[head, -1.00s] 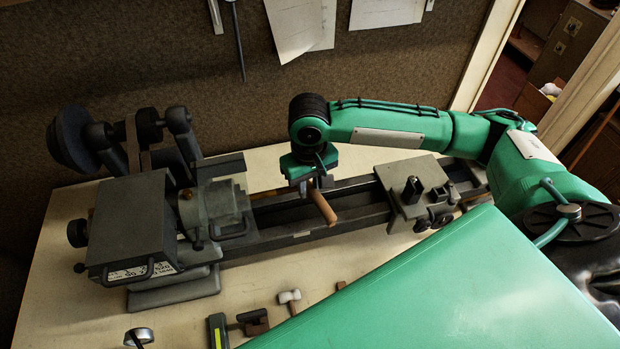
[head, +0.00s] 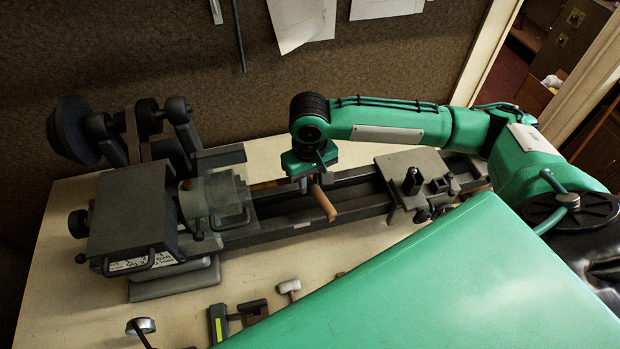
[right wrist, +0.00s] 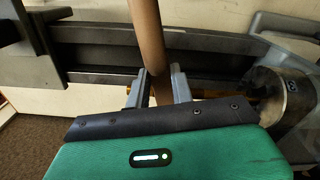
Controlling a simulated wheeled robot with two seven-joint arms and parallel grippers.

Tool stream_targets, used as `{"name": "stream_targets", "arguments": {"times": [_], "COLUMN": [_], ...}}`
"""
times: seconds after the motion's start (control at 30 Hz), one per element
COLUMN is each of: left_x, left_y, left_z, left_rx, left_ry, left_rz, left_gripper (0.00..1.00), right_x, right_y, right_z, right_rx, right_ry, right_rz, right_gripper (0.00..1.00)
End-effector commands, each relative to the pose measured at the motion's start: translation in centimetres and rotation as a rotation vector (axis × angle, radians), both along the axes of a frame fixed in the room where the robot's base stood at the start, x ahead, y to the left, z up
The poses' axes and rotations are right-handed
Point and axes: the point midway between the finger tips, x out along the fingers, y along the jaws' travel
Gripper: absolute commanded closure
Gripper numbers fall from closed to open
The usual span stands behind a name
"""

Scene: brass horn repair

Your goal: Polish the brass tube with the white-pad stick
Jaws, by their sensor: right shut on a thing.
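My right gripper (head: 308,182) is shut on a stick with a brown wooden handle (head: 325,204), over the lathe bed. In the right wrist view the handle (right wrist: 148,35) stands between the two fingers (right wrist: 160,90). No white pad shows; that end of the stick is hidden by the gripper. A thin brass-coloured tube (right wrist: 215,91) runs sideways behind the fingers, toward the round metal chuck (right wrist: 285,95). I cannot tell whether the stick touches it. My left gripper is not in view.
The lathe headstock (head: 135,215) stands at the left and a carriage block (head: 410,180) at the right of the bed. A small white-headed mallet (head: 289,287) and other hand tools lie on the front of the pale bench (head: 75,300). A brown wall board (head: 150,50) stands behind.

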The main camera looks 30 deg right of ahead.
Motion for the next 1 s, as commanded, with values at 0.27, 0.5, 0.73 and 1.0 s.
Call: {"name": "stream_targets", "arguments": {"times": [0.27,0.5,0.73,1.0], "left_x": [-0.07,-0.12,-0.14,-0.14], "left_y": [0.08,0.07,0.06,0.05], "left_z": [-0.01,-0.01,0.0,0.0], "left_rx": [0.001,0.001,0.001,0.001], "left_ry": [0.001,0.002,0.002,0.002], "left_rz": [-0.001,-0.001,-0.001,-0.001], "left_gripper": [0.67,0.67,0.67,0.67], "right_x": [-0.01,-0.01,-0.08,-0.1], "right_y": [0.01,-0.01,-0.23,-0.37], "right_z": [-0.6,-0.75,-0.75,-0.72], "right_rx": [0.0,0.0,0.0,0.0], "right_ry": [0.0,0.0,0.0,0.0], "right_rz": [0.0,0.0,0.0,0.001], "right_gripper": [0.95,0.95,0.95,0.95]}}
